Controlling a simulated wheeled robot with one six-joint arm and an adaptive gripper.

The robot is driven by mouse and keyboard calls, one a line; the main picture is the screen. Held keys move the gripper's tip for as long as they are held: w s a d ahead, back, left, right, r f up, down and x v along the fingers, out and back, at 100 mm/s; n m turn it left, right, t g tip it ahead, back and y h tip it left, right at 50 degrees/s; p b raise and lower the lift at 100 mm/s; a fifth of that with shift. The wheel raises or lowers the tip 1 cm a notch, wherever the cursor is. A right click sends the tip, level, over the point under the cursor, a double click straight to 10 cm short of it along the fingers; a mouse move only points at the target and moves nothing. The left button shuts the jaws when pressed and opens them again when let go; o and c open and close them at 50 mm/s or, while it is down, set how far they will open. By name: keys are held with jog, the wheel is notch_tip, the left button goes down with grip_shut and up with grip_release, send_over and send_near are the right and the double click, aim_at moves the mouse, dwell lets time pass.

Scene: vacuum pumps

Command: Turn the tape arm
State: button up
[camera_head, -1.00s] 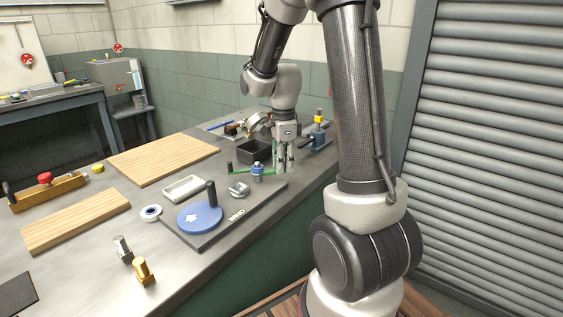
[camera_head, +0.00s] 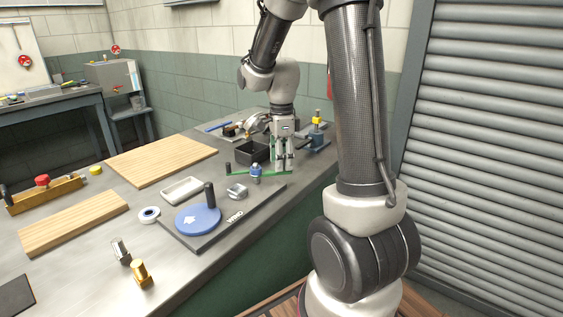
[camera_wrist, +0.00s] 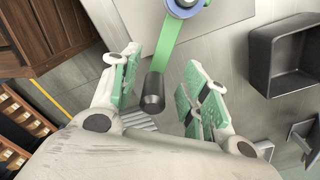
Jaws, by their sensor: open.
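The tape arm (camera_wrist: 180,30) is a flat green bar with a black knob (camera_wrist: 153,92) at its near end. In the wrist view it runs down from a blue-and-grey hub (camera_wrist: 184,4). Gaps show between knob and pads in the wrist view. My gripper (camera_head: 284,166) points down in the head view, and its fingers partly hide the bar's right end.
A black open bin (camera_head: 253,152) stands just behind the tape arm; it is at the right in the wrist view (camera_wrist: 258,65). A dark board with a blue disc and upright black handle (camera_head: 198,218) lies in front. A blue vise-like fixture (camera_head: 316,137) stands behind right.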

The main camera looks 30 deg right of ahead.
jog(key=shift+r, duration=0.2)
jog(key=shift+r, duration=2.95)
jog(key=s+a+r+n+t, duration=0.2)
jog(key=s+r+n, duration=0.1)
jog(key=s+n, duration=0.7)
jog(key=s+a+r+n+t, duration=0.2)
jog(key=s+r+n, duration=0.2)
jog(key=s+n, duration=0.6)
jog(key=shift+a+n, duration=0.4)
jog(key=shift+n, duration=0.5)
